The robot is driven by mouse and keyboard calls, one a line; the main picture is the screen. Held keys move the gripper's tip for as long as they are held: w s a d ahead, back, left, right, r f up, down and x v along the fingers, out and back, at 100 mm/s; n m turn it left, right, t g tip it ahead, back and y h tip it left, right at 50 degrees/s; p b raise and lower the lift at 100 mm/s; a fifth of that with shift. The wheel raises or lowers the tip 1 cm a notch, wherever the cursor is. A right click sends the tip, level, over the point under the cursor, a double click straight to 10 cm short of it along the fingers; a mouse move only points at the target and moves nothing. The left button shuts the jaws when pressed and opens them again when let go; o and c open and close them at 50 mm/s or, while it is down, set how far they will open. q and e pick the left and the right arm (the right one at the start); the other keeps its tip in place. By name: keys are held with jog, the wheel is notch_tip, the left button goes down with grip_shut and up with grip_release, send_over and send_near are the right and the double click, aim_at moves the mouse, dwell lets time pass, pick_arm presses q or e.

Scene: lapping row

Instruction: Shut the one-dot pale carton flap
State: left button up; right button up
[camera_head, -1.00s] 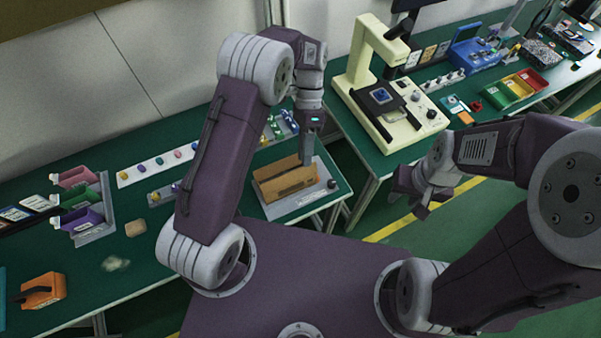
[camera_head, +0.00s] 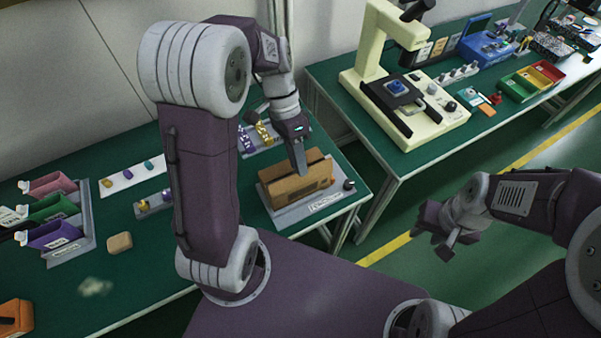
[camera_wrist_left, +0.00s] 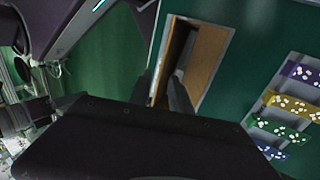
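A tan-brown carton (camera_head: 290,190) stands on a grey plate (camera_head: 325,203) near the right end of the green table. A dark gap runs along its top, beside an upright panel at the back. I cannot make out any dot mark. My left gripper (camera_head: 301,172) points down at the carton's top; whether it touches cannot be told. In the left wrist view, the carton (camera_wrist_left: 208,62) shows a dark opening at its left, and my left gripper (camera_wrist_left: 160,88) has its fingers apart at its near end. My right gripper (camera_head: 440,232) is open and empty over the floor.
Pink, green and purple bins (camera_head: 55,208) stand at left. A beige block (camera_head: 119,242) lies near them. A strip with coloured parts (camera_head: 262,137) is behind the carton. A cream machine (camera_head: 405,100) stands on the second table, across a gap.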

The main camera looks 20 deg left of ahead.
pick_arm(q)
jog(key=x, duration=0.3)
jog(key=shift+d+f, duration=0.1)
jog(key=shift+c, duration=0.4)
grip_shut()
dwell(1.0)
